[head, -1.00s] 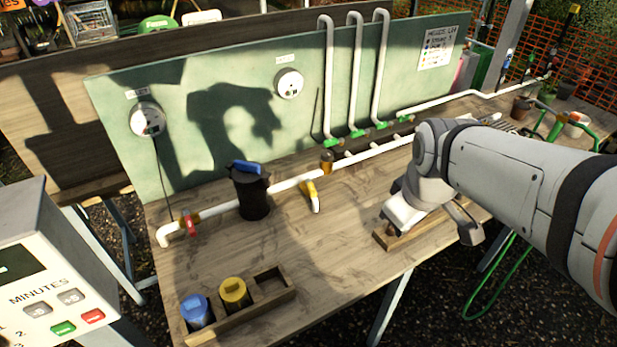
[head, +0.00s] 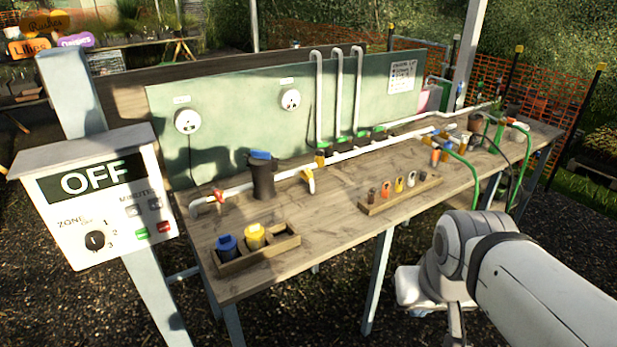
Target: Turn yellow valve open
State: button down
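A yellow valve (head: 308,177) sits on a short white outlet at the front of the long white pipe (head: 360,150), right of the black blue-topped canister (head: 263,178). It is small here, and I cannot tell its handle's exact setting. My gripper (head: 435,312) is low at the right, in front of the bench and well apart from the valve. Its fingers are partly hidden or cut off by the lower edge, so its opening is unclear.
The wooden bench (head: 345,215) carries a fittings tray (head: 370,208) and a holder (head: 285,247) with blue-topped and yellow-topped cups. A red valve (head: 218,195) is at the pipe's left end. A control box (head: 75,225) reading OFF stands left. Bench space before the yellow valve is clear.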

aim_at(307, 171)
jog(key=z, duration=0.4)
jog(key=i, duration=1.75)
jog(key=u, duration=0.55)
